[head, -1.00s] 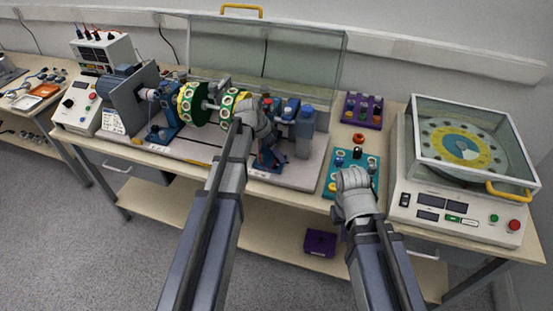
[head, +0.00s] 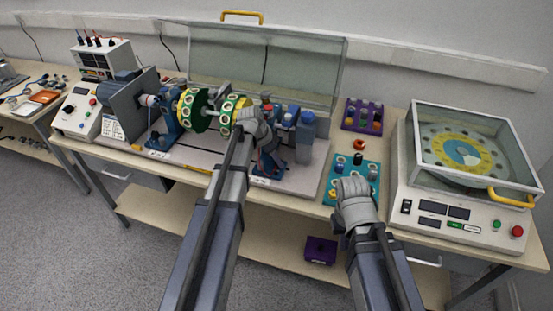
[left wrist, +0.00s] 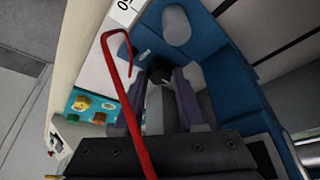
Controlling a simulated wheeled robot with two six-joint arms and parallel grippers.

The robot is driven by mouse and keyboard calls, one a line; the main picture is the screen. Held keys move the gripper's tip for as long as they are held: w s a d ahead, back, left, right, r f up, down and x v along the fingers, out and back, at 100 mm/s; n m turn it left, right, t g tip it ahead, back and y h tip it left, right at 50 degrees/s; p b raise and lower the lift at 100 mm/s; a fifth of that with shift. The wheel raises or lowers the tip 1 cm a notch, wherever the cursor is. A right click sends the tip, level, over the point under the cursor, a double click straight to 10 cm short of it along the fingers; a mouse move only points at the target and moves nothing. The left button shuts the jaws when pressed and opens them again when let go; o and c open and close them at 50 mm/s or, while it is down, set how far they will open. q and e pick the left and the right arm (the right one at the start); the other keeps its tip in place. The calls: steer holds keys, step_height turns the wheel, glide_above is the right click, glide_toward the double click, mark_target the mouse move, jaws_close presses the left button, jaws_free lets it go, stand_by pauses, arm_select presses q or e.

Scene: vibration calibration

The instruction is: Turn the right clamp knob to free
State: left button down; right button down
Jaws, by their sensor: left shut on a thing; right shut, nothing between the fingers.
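My left gripper (head: 262,142) reaches over the right-hand blue bearing stand (head: 268,166) of the shaft rig. In the left wrist view its two fingers (left wrist: 162,88) are shut around a small dark knob (left wrist: 158,72) in front of a blue body (left wrist: 205,45). This looks like the right clamp knob; in the head view the gripper hides it, and its turn angle cannot be read. My right gripper (head: 352,188) is shut and empty, above the teal tray (head: 333,185).
Green-and-yellow discs (head: 193,110) sit on the shaft to the left. A clear raised cover (head: 270,65) stands behind the rig. A purple rack (head: 362,115) and a lidded balancing machine (head: 462,165) stand to the right. A red hooked rod (left wrist: 125,90) crosses the left wrist view.

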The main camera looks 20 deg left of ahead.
stand_by(0.4)
arm_select(q)
steer(key=n, duration=0.2)
steer(key=n+t+y, duration=0.1)
steer(key=n, duration=0.2)
steer(key=shift+s+d+n+y, duration=0.2)
steer(key=shift+d+n+y, duration=0.05)
steer(key=shift+n+y, duration=0.15)
steer(key=n+y, duration=0.1)
steer(key=n, duration=0.3)
steer(key=n+y, duration=0.1)
steer(key=n, duration=0.1)
steer(key=shift+w+d+y, duration=0.1)
steer(key=shift+d+y, duration=0.15)
steer(key=shift+y, duration=0.05)
steer(key=n+y, duration=0.1)
steer(key=n, duration=0.2)
steer(key=n+y, duration=0.1)
steer(key=n, duration=0.2)
steer(key=shift+w+d+n+g, duration=0.2)
steer(key=shift+n+g, duration=0.1)
steer(key=shift+g, duration=0.1)
steer(key=n+g, duration=0.1)
steer(key=n, duration=0.2)
steer(key=n+g+y, duration=0.1)
steer(key=n, duration=0.1)
steer(key=shift+w+d+n, duration=0.1)
steer(key=shift+n, duration=0.6)
steer(key=shift+c, duration=2.4)
jaws_free()
